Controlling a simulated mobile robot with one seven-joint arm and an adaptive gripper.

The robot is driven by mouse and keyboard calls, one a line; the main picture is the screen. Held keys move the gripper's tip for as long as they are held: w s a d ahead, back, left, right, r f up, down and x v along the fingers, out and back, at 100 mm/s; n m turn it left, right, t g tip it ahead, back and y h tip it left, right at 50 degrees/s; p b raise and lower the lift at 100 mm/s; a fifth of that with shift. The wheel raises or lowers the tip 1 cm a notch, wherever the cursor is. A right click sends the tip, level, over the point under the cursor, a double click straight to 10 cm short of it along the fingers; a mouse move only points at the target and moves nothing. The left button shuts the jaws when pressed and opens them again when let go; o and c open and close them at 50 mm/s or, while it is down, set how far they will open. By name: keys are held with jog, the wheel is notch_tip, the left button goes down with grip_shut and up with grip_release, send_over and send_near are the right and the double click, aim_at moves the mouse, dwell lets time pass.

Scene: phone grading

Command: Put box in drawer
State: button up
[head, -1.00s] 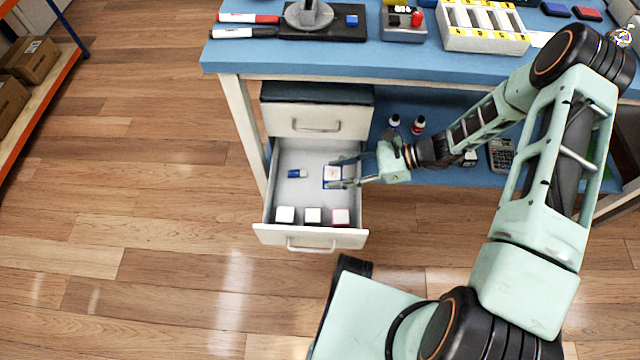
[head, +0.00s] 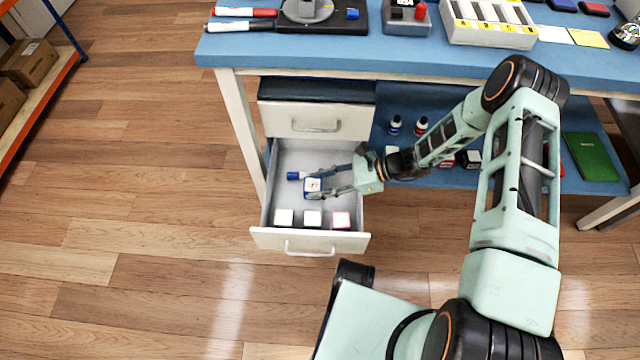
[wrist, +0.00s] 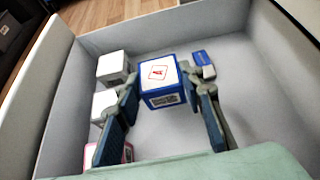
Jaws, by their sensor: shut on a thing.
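My gripper (head: 330,181) is inside the open drawer (head: 268,200), with its fingers around a small blue box with a white top and a red mark (head: 313,186). In the wrist view the blue box (wrist: 160,80) sits between the two fingertips (wrist: 158,84). I cannot tell whether the box touches the drawer floor. Three white-topped boxes stand along the drawer's front: a left one (head: 284,217), a middle one (head: 312,218) and a pink-sided one (head: 341,219). A small blue item (head: 296,176) lies behind the held box; it also shows in the wrist view (wrist: 202,57).
A shut drawer (head: 290,122) is directly above the open one. The blue desk top (head: 400,60) overhangs both. Small bottles (head: 395,125) stand on the blue shelf to the right. The drawer has bare floor at its back. Cartons (head: 30,60) sit on a rack at far left.

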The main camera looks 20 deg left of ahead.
jog(key=shift+f, duration=0.1)
jog(key=shift+f+b, duration=0.55)
jog(key=shift+b, duration=0.05)
jog(key=o, duration=1.2)
jog(key=shift+c, duration=0.2)
jog(key=shift+r, duration=0.15)
jog(key=shift+r+p, duration=0.6)
jog(key=shift+p, duration=0.05)
jog(key=p+v, duration=0.2)
jog(key=v, duration=1)
jog(key=shift+p, duration=0.3)
